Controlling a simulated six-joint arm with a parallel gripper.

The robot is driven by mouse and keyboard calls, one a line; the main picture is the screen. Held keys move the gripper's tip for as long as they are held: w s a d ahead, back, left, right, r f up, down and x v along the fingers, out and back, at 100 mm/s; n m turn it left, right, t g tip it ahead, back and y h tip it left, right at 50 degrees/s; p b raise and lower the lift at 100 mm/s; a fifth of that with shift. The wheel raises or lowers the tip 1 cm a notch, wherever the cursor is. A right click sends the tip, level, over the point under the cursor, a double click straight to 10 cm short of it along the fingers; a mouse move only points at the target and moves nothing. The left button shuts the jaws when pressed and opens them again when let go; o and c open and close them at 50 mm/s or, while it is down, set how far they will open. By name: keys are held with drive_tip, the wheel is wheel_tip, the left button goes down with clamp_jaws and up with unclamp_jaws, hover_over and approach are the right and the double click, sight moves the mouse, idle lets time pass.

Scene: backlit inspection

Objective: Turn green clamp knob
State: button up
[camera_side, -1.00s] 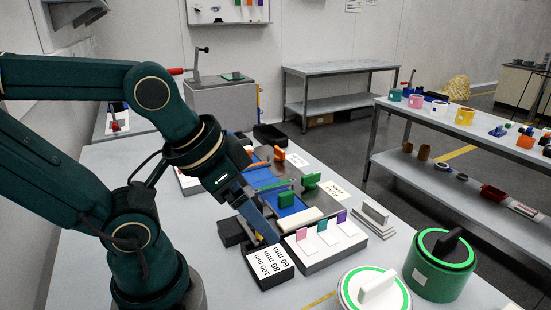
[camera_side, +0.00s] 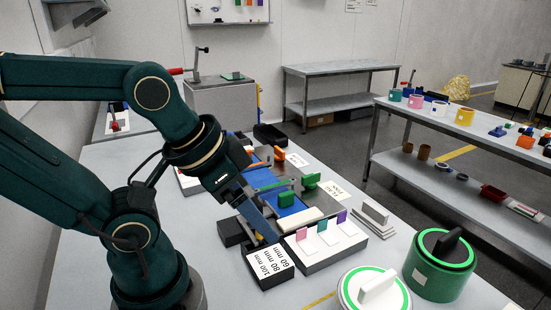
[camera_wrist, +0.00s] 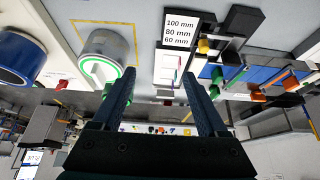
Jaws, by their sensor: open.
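Two upright green knobs stand on the fixture in the side view: a nearer green knob (camera_side: 286,199) by the blue bed and a farther green knob (camera_side: 311,181). I cannot tell which one is the clamp knob. Small green parts also show in the wrist view (camera_wrist: 217,75), right of my fingers. My gripper (camera_side: 268,234) points down in front of the fixture, near the black block with the size label (camera_side: 268,267). In the wrist view my gripper (camera_wrist: 160,88) has its two fingers wide apart with nothing held between them. It appears apart from both green knobs.
A white block (camera_side: 325,248) with pink, teal and purple tabs sits right of my gripper. A green drum (camera_side: 440,270) and a white drum with a green ring (camera_side: 349,299) stand at the front right. Orange knobs (camera_side: 280,154) are farther back.

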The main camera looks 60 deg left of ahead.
drive_tip(key=shift+d, duration=0.2)
drive_tip(key=c, duration=0.3)
drive_tip(key=w+d+r+n+g+h, duration=0.2)
drive_tip(key=d+r+n+h, duration=0.2)
drive_tip(key=d+n+h, duration=0.45)
drive_tip(key=w+d+r+n+t+h, duration=0.1)
drive_tip(key=w+d+r+n+h, duration=0.1)
drive_tip(key=w, duration=0.3)
drive_tip(key=n+t+y, duration=0.9)
drive_tip(key=n+t, duration=0.1)
drive_tip(key=n, duration=1.3)
hover_over(308, 175)
drive_tip(key=s+d, duration=0.2)
drive_tip(key=d, duration=0.3)
wheel_tip(308, 175, down, 10)
drive_tip(key=r, duration=0.1)
drive_tip(key=s+a+f, duration=0.1)
drive_tip(key=f, duration=0.1)
drive_tip(key=s+a+f+n+y, duration=0.1)
drive_tip(key=a+f, duration=0.1)
drive_tip(key=s+a+f+n+g, duration=0.1)
drive_tip(key=a+f, duration=0.1)
drive_tip(key=f, duration=0.1)
drive_tip(key=shift+n+y, duration=0.25)
drive_tip(key=shift+x, duration=2.4)
